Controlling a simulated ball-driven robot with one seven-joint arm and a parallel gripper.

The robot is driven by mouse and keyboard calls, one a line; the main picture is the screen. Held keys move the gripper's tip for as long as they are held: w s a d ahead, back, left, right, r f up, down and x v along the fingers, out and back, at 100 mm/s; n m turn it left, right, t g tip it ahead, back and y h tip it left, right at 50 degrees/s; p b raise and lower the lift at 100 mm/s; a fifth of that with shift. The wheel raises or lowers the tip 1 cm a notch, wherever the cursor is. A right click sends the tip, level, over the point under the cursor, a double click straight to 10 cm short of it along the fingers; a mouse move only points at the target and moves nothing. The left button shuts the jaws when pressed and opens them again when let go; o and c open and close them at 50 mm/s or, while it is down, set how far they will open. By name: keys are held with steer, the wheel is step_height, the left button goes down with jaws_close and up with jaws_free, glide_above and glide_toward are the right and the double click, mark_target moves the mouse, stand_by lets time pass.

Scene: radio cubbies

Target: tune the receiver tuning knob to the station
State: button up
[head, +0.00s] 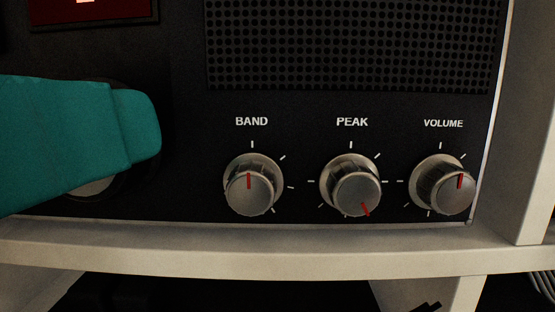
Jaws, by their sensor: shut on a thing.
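The receiver is a black-fronted radio (185,190) that fills most of the head view. Its large tuning knob (97,188) is at the left, mostly hidden; only a grey lower part and its dark surround show. My teal gripper (140,130) reaches in from the left edge across the knob and is shut on it. The fingertips' contact is hidden behind the teal body. A dark red display (110,12) is cut off at the top left, with only the bottom of a lit mark showing, so the station cannot be read.
A pale shelf edge (250,250) runs below, and a cubby upright (520,120) stands at the right.

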steer(key=shift+m+b, duration=0.4)
steer(key=shift+m, duration=0.5)
steer(key=o, duration=1)
steer(key=shift+o, duration=0.2)
